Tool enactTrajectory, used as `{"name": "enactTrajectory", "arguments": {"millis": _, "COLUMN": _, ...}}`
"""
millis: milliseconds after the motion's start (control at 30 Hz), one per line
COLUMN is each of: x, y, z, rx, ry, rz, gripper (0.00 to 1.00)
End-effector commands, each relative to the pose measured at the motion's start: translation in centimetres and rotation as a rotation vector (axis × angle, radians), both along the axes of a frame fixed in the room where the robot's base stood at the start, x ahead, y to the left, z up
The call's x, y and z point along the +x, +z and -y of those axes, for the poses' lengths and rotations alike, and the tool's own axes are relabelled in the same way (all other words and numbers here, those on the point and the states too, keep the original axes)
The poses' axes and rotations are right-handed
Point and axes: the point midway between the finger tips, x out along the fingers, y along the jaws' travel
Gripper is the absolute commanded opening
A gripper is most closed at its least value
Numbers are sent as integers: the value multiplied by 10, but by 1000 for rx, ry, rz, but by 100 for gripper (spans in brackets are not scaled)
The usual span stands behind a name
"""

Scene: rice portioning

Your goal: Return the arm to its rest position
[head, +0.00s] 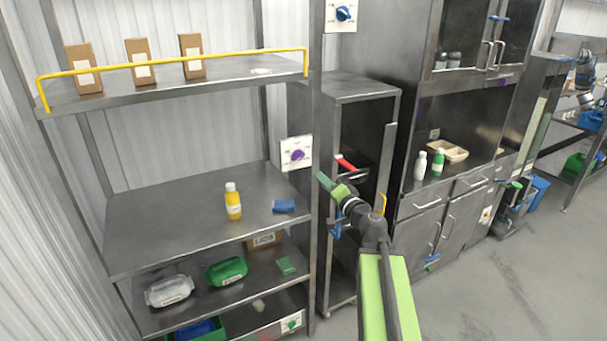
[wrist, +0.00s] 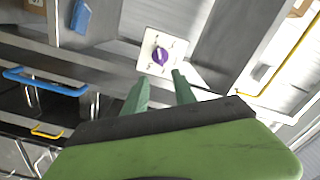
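My gripper (head: 331,186) is at the end of my raised green and black arm, in front of the shelf post and the tall narrow cabinet. In the wrist view its two green fingers (wrist: 159,78) stand apart with nothing between them. The gripper is open and empty. A white panel with a purple knob (wrist: 160,54) shows beyond the fingertips, and the same knob (head: 298,155) is above and left of my gripper in the head view.
A red-handled object (head: 345,162) is in the narrow cabinet behind my gripper. White (head: 420,167) and green (head: 438,163) bottles stand on the right counter. The floor (head: 490,285) at right is clear.

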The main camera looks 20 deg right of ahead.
Motion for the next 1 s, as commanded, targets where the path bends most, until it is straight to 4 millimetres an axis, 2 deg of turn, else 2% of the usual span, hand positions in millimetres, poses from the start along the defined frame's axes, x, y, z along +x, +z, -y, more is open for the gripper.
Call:
{"name": "enactTrajectory", "arguments": {"millis": 133, "x": 1, "y": -1, "z": -2, "rx": 0, "ry": 2, "rz": 0, "gripper": 33}}
{"name": "enactTrajectory", "arguments": {"millis": 167, "x": 2, "y": -2, "z": -6, "rx": 0, "ry": 9, "rz": 0, "gripper": 33}}
{"name": "enactTrajectory", "arguments": {"millis": 233, "x": 9, "y": -6, "z": -31, "rx": 0, "ry": 44, "rz": 0, "gripper": 33}}
{"name": "enactTrajectory", "arguments": {"millis": 267, "x": 13, "y": -8, "z": -48, "rx": 0, "ry": 68, "rz": 0, "gripper": 33}}
{"name": "enactTrajectory", "arguments": {"millis": 367, "x": 26, "y": -26, "z": -123, "rx": -53, "ry": 176, "rz": -22, "gripper": 33}}
{"name": "enactTrajectory", "arguments": {"millis": 400, "x": 27, "y": -39, "z": -157, "rx": -114, "ry": 239, "rz": -48, "gripper": 33}}
{"name": "enactTrajectory", "arguments": {"millis": 467, "x": 23, "y": -61, "z": -205, "rx": -208, "ry": 345, "rz": -100, "gripper": 33}}
{"name": "enactTrajectory", "arguments": {"millis": 500, "x": 16, "y": -79, "z": -235, "rx": -274, "ry": 421, "rz": -143, "gripper": 33}}
{"name": "enactTrajectory", "arguments": {"millis": 567, "x": 2, "y": -111, "z": -274, "rx": -377, "ry": 536, "rz": -225, "gripper": 33}}
{"name": "enactTrajectory", "arguments": {"millis": 600, "x": -12, "y": -135, "z": -297, "rx": -449, "ry": 614, "rz": -294, "gripper": 33}}
{"name": "enactTrajectory", "arguments": {"millis": 667, "x": -38, "y": -175, "z": -320, "rx": -566, "ry": 725, "rz": -428, "gripper": 33}}
{"name": "enactTrajectory", "arguments": {"millis": 700, "x": -58, "y": -202, "z": -325, "rx": -647, "ry": 786, "rz": -538, "gripper": 33}}
{"name": "enactTrajectory", "arguments": {"millis": 733, "x": -73, "y": -221, "z": -322, "rx": -704, "ry": 817, "rz": -630, "gripper": 33}}
{"name": "enactTrajectory", "arguments": {"millis": 767, "x": -88, "y": -236, "z": -315, "rx": -755, "ry": 837, "rz": -724, "gripper": 33}}
{"name": "enactTrajectory", "arguments": {"millis": 800, "x": -107, "y": -253, "z": -299, "rx": -812, "ry": 845, "rz": -852, "gripper": 33}}
{"name": "enactTrajectory", "arguments": {"millis": 900, "x": -143, "y": -272, "z": -252, "rx": -889, "ry": 803, "rz": -1117, "gripper": 33}}
{"name": "enactTrajectory", "arguments": {"millis": 1000, "x": -168, "y": -276, "z": -224, "rx": -909, "ry": 751, "rz": -1290, "gripper": 33}}
